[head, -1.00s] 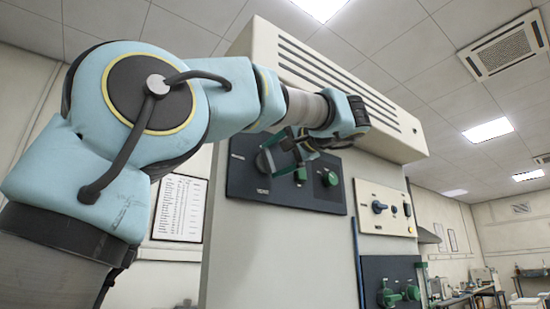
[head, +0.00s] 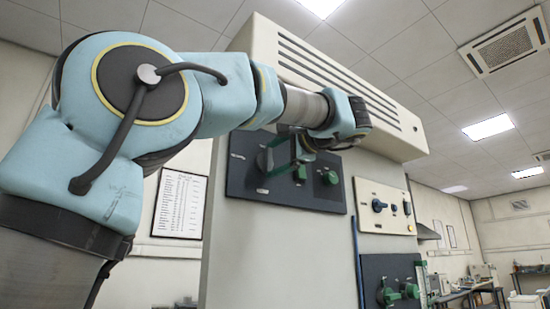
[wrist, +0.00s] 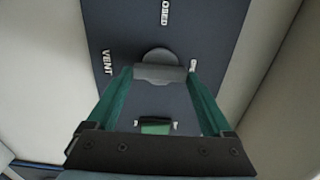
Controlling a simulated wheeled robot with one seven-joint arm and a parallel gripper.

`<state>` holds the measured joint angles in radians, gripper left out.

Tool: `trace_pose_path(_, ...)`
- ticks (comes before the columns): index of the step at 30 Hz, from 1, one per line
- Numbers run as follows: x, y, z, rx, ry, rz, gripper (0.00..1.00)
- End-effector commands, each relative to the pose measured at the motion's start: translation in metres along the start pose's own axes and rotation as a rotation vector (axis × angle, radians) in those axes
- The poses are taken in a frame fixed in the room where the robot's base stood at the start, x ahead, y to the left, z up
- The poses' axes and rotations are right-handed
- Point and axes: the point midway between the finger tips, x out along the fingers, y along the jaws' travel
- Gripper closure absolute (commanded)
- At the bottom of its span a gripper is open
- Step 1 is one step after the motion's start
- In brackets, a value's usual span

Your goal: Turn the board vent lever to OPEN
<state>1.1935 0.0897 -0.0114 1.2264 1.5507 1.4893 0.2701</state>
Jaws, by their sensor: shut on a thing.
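The dark vent board (head: 290,196) is on the front of the furnace housing; it also fills the middle of the wrist view (wrist: 200,25). There the grey vent lever (wrist: 158,74) sits below its rounded hub. "CLOSED" reads above the hub, "VENT" to its left, and a partly hidden label, likely "OPEN", to its right. My gripper (wrist: 159,80) has its green fingers on either side of the lever's grey bar and is shut on it. In the head view my gripper (head: 292,150) is at the board's upper part, and my wrist partly hides the lever.
Green knobs (head: 328,177) sit on the board's right side. The vented furnace hood (head: 340,80) overhangs close above my wrist.

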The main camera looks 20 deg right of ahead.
Motion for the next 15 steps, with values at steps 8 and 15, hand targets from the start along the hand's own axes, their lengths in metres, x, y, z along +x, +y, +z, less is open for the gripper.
trace_pose_path(8,-0.0003,0.0007,-0.0008,0.003,0.002,0.001,0.11)
trace_pose_path(15,-0.0002,0.0004,-0.0005,0.002,0.001,0.0,0.0)
